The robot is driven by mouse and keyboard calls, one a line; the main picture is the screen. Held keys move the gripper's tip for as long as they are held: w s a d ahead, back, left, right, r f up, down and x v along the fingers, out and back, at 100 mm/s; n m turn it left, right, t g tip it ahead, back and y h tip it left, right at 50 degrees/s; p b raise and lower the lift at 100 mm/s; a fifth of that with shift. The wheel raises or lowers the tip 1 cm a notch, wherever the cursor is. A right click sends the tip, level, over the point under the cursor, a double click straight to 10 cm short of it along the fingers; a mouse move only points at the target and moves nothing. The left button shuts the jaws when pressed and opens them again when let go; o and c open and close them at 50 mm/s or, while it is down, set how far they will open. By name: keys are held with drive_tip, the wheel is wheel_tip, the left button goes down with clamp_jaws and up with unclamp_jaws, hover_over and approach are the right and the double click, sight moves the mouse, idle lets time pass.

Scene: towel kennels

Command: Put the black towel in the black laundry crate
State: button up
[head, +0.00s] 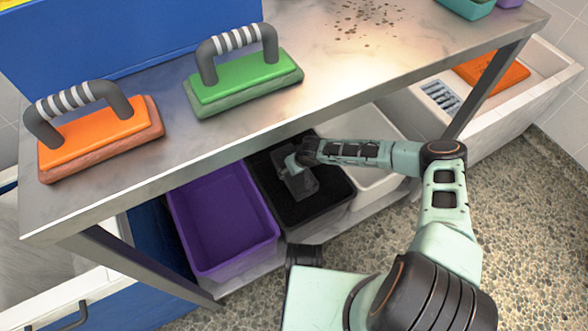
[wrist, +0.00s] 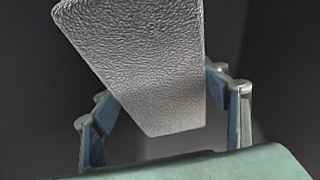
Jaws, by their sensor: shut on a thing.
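The black laundry crate (head: 325,212) stands on the low shelf under the steel table, between a purple crate and a white one. My gripper (head: 291,162) is over its opening, reached in beneath the table edge. It is shut on the black towel (head: 300,186), a dark folded piece that hangs down from it within the crate's outline. In the wrist view the towel (wrist: 145,65) looks like a grey, rough-textured slab between the fingers of my gripper (wrist: 165,110). I cannot tell whether the towel touches the crate's bottom.
The purple crate (head: 222,222) is left of the black one; the white crate (head: 378,180) is right, partly behind my arm. The steel tabletop (head: 300,45) overhangs them and carries an orange brush (head: 95,135) and a green brush (head: 243,82). A table leg (head: 485,90) stands at right.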

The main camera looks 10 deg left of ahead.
drive_tip(key=o, duration=1.4)
drive_tip(key=shift+o, duration=0.2)
drive_tip(key=shift+r, duration=0.1)
drive_tip(key=shift+r+p, duration=0.5)
drive_tip(key=shift+p, duration=0.15)
drive_tip(key=p+v, duration=0.4)
drive_tip(key=v, duration=0.8)
drive_tip(key=shift+a, duration=0.1)
